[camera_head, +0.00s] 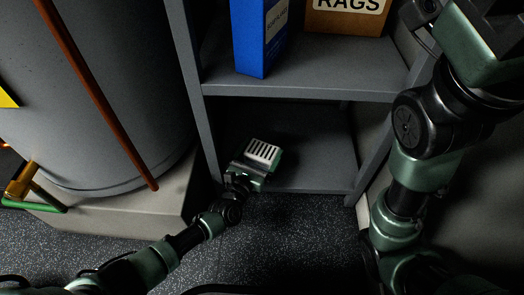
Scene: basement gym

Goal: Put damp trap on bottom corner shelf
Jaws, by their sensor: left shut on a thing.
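The damp trap (263,152) is a small box with a white slatted top. My left gripper (246,172) is shut on it and holds it at the front opening of the bottom shelf (312,178), near its left side. I cannot tell whether the trap touches the shelf board. The grey corner shelf unit (300,88) stands ahead, with the dim bottom compartment below its middle board. My right arm rises along the right side of the view, and its gripper is out of the picture.
A blue box (258,38) and a cardboard box labelled RAGS (345,15) stand on the board above. A large grey tank (95,95) with a rust-red pipe (97,90) stands on a pale plinth (150,205) at the left. The bottom shelf looks otherwise empty.

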